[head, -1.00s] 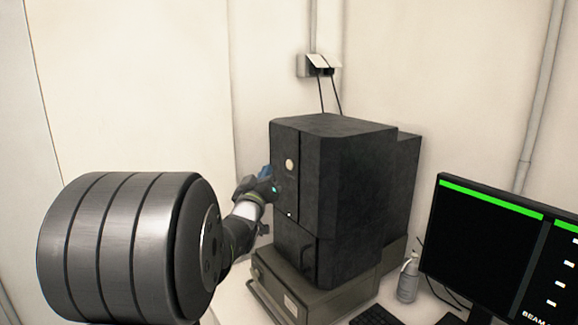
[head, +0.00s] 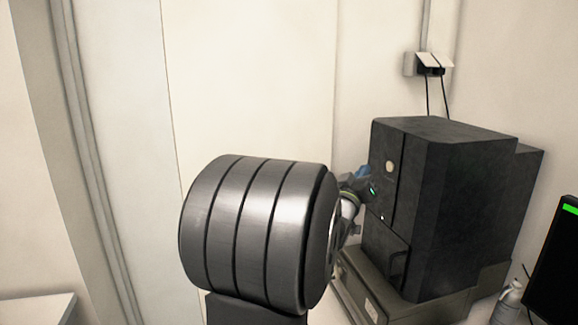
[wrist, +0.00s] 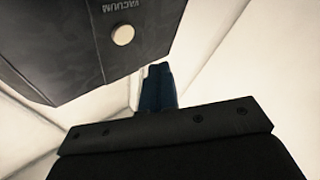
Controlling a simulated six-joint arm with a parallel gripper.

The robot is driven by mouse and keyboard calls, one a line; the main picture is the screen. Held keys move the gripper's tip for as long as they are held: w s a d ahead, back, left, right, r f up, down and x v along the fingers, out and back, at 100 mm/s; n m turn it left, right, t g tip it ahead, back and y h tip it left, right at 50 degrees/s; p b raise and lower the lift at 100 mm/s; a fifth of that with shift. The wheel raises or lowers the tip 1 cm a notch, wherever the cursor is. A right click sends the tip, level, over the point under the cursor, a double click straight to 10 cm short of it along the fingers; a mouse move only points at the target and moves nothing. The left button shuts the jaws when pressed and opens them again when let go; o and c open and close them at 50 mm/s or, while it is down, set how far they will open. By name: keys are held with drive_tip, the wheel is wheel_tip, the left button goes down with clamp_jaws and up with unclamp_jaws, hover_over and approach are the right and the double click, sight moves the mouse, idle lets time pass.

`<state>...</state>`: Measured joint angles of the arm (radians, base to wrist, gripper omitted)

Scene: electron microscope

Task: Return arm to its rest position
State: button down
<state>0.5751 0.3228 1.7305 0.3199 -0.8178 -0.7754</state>
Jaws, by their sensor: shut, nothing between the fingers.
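My gripper (head: 364,173) is in front of the left part of the microscope's front face, at about the height of its round pale button. Its blue fingers (wrist: 157,88) are shut together and empty in the wrist view. The microscope (head: 465,205) is a tall dark box. Its round button (head: 389,167) also shows in the wrist view (wrist: 123,35), under the word VACUUM, apart from the fingers. The large ribbed grey cylinder of my own arm hides much of the arm behind it in the head view.
The microscope stands on a grey-green base unit (head: 360,292) with a front rail. A bottle (head: 508,303) and a dark monitor (head: 556,262) are at the right edge. A pale surface (head: 35,308) shows at bottom left. Bare wall panels lie left of the microscope.

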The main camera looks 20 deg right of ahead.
drive_tip(key=a, duration=0.4)
drive_tip(key=shift+a, duration=0.3)
